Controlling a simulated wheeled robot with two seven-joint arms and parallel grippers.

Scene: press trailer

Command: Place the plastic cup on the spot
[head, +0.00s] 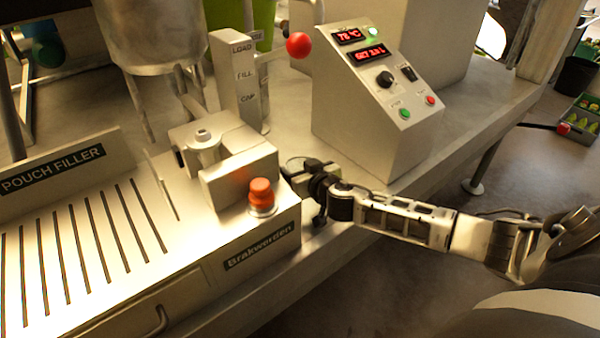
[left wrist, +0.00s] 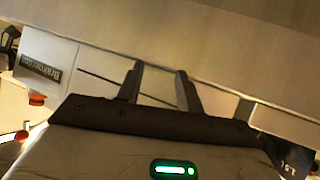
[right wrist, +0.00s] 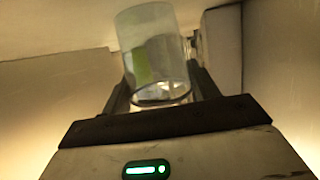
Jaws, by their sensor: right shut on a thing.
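The plastic cup (right wrist: 155,55) is clear and stands between the fingers of my right gripper (right wrist: 165,92) in the right wrist view. The right gripper is shut on it, and the cup looks slightly tilted there. In the head view my right gripper (head: 300,178) is beside the right end of the pouch filler, and the cup is mostly hidden. My left gripper (left wrist: 160,85) shows in the left wrist view with its fingers apart and nothing between them. The left gripper is out of the head view. I cannot make out the spot.
The pouch filler (head: 185,262) has a slotted top and an orange-red button (head: 262,194). A control box (head: 360,95) with red displays stands behind my right arm. A red ball knob (head: 299,45) sits by the LOAD, FILL, CAP post (head: 240,85). Bare steel table lies around the control box.

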